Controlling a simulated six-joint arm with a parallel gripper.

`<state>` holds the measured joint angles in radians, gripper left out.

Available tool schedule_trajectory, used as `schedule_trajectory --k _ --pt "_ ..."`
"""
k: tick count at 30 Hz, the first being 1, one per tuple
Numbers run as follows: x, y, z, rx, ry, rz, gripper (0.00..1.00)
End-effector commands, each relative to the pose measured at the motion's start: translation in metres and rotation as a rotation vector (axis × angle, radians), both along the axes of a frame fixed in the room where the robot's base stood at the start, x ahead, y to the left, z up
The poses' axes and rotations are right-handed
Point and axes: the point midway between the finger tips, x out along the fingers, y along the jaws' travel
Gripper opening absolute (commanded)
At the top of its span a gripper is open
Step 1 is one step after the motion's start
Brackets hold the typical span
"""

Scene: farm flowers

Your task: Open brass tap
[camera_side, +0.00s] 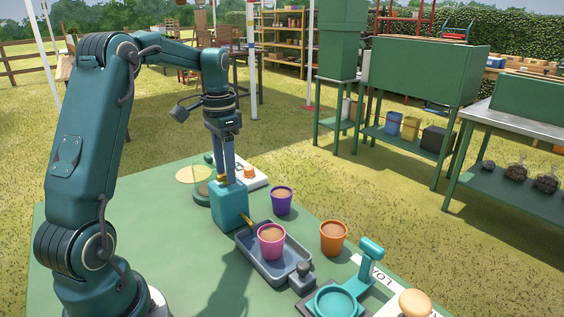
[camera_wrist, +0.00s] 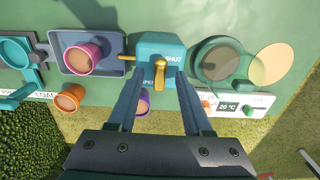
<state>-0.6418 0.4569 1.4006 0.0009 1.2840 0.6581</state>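The brass tap's lever (camera_wrist: 160,74) sits on top of a teal box (camera_wrist: 150,45) with the word SHUT printed at its right. In the wrist view the lever points down the picture. A brass spout (camera_wrist: 126,57) leaves the box's left side, towards the grey tray. My gripper (camera_wrist: 161,82) is over the box, its two fingers apart, with the lever between them and a gap on each side. In the side view my gripper (camera_side: 224,176) points straight down at the teal box (camera_side: 230,205); the fingers partly hide the lever there.
A pink pot (camera_side: 271,241) stands in the grey tray (camera_side: 244,245) by the spout. A purple pot (camera_side: 281,200) and an orange pot (camera_side: 333,237) stand nearby. A round green dish (camera_wrist: 221,60) and a white panel reading 20 °C (camera_wrist: 240,106) lie on the box's other side.

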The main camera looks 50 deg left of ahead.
Motion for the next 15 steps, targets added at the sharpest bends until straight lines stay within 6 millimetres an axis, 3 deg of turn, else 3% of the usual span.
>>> schedule_trajectory --k 7,15 --pt "0.001 0.0 0.006 0.001 -0.002 0.001 0.5" --pt "0.001 0.001 0.037 0.002 -0.003 0.001 0.5"
